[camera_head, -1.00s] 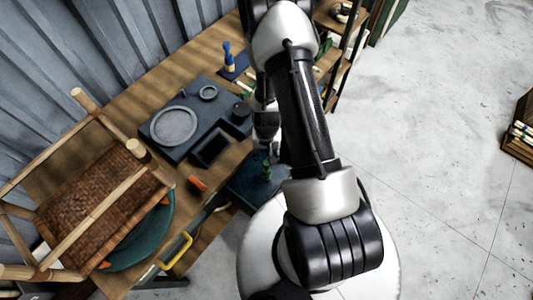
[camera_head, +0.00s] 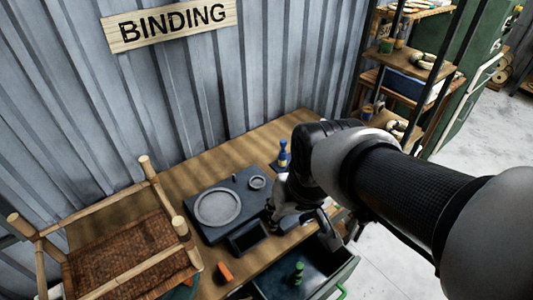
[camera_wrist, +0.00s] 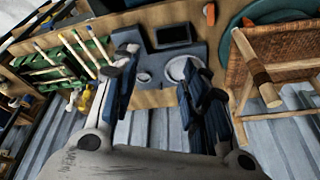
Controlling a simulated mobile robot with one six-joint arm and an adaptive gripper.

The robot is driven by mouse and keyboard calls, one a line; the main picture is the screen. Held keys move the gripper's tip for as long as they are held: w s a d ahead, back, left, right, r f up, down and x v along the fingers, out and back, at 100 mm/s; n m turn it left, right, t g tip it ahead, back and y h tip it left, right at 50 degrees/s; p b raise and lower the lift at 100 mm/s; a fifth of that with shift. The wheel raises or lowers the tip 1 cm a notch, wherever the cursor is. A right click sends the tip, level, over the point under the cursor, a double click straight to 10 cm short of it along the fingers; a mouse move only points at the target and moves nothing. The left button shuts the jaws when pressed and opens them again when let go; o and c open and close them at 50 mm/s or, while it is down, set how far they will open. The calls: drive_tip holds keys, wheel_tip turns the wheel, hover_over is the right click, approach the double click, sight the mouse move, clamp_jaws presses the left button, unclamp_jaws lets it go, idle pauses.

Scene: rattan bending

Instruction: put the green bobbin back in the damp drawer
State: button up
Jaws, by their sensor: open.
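The green bobbin (camera_head: 299,272) stands inside the open dark drawer (camera_head: 325,286) at the front of the bench in the head view. The drawer has a green handle at its front right. My gripper (camera_head: 304,226) is above and behind the bobbin, over the bench's front edge, and apart from it. In the wrist view my gripper (camera_wrist: 163,85) shows both fingers spread with nothing between them. The bobbin is not visible in the wrist view.
A dark tray (camera_head: 208,233) with a round grey dish sits on the bench (camera_head: 190,178). A blue bottle (camera_head: 283,155) stands behind it, and an orange block (camera_head: 225,272) lies at the front. A rattan chair (camera_head: 120,255) is at the left, shelves (camera_head: 410,85) at the right.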

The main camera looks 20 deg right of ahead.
drive_tip(key=s+r+n, duration=0.1)
drive_tip(key=s+r, duration=0.2)
drive_tip(key=s, duration=0.4)
drive_tip(key=shift+s+a+r+t, duration=0.2)
drive_tip(key=shift+a+r+t, duration=0.2)
drive_tip(key=shift+a, duration=0.05)
